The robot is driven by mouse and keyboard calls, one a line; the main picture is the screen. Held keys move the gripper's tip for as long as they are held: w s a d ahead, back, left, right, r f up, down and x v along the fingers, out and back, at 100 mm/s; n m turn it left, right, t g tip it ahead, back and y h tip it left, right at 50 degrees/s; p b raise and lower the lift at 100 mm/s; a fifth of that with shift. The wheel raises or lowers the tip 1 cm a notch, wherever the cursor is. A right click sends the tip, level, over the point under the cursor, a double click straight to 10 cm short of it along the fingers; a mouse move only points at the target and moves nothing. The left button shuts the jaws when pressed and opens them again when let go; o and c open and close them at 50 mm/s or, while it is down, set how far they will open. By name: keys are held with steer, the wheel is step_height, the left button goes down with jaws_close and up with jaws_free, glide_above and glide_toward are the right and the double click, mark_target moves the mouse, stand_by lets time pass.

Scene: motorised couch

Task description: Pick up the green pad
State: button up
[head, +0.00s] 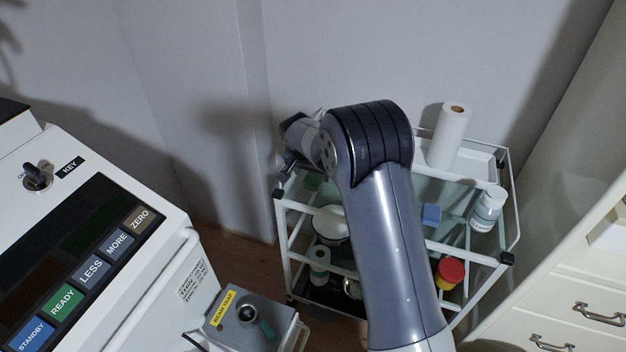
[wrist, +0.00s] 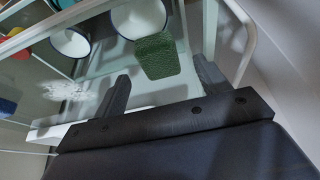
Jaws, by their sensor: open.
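The green pad (wrist: 157,57) lies on the trolley's glass top shelf, just beyond and between my fingertips in the wrist view. In the head view a small part of the green pad (head: 313,182) shows at the shelf's left end, beside my wrist. My gripper (wrist: 162,70) is open, with one finger to each side of the pad's near end and nothing held. I cannot tell its exact height above the glass. In the head view my gripper (head: 284,170) is mostly hidden by my wrist.
The white-framed trolley (head: 510,205) has raised rails. On it are a paper roll (head: 449,135), a white bottle (head: 487,209) and a blue block (head: 431,215). Below the glass are a bowl (head: 331,226) and a red-lidded jar (head: 450,273). A wall stands close behind; a control console (head: 130,235) is left.

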mark_target(312, 179)
steer(key=shift+x, duration=1.35)
steer(key=shift+c, duration=0.3)
steer(key=c, duration=1)
step_height(312, 179, up, 10)
steer(key=shift+b, duration=0.3)
steer(key=o, duration=0.4)
steer(key=c, duration=0.3)
